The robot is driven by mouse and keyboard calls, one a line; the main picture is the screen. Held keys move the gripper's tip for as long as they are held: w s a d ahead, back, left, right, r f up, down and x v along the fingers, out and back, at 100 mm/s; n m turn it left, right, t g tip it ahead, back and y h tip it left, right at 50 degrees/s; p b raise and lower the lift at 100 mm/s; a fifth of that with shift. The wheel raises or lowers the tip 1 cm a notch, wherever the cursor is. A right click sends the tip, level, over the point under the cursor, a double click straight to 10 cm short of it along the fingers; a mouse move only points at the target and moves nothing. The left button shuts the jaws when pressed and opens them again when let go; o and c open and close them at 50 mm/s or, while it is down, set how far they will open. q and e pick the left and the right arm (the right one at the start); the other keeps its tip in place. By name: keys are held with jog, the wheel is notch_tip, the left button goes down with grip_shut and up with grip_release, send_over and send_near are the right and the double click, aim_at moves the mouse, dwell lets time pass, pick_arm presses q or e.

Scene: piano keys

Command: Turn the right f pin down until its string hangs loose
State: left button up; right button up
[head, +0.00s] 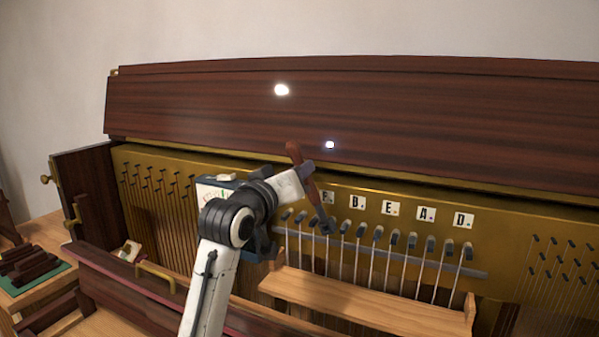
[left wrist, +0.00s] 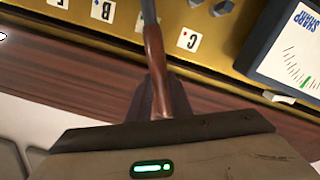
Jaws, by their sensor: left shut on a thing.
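My left gripper (head: 305,181) is shut on the red-brown wooden handle of a tuning lever (head: 294,153). In the left wrist view, the handle (left wrist: 153,42) runs up from between the fingers (left wrist: 160,100). In the head view, the lever slants down to its dark head (head: 327,226), at the row of pins below the F tile (head: 328,198). The lever partly covers this tile. The head hides the pin there, so I cannot tell how far it is seated. Pale strings (head: 342,255) run down from the neighbouring pins; slack in the f string is not clear. My right gripper is not in view.
Tiles B (head: 357,202), E (head: 390,208), A (head: 426,214) and D (head: 463,220) continue rightward. A tuning meter (left wrist: 295,50) stands close to my gripper. A wooden ledge (head: 365,303) lies below the strings. The dark lid (head: 430,105) rises behind.

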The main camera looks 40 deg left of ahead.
pick_arm(q)
jog(key=shift+a, duration=0.2)
jog(key=shift+s+a+f+n, duration=0.1)
jog(key=shift+a+f+n, duration=0.1)
jog(key=shift+a+n, duration=0.3)
jog(key=shift+f, duration=0.1)
jog(key=shift+s+a+f+n, duration=0.1)
jog(key=shift+a+f+n, duration=0.2)
jog(key=shift+n, duration=0.2)
jog(key=shift+a+f, duration=0.1)
jog(key=shift+a, duration=0.1)
dwell(0.3)
jog(key=o, duration=1.1)
jog(key=shift+f, duration=0.1)
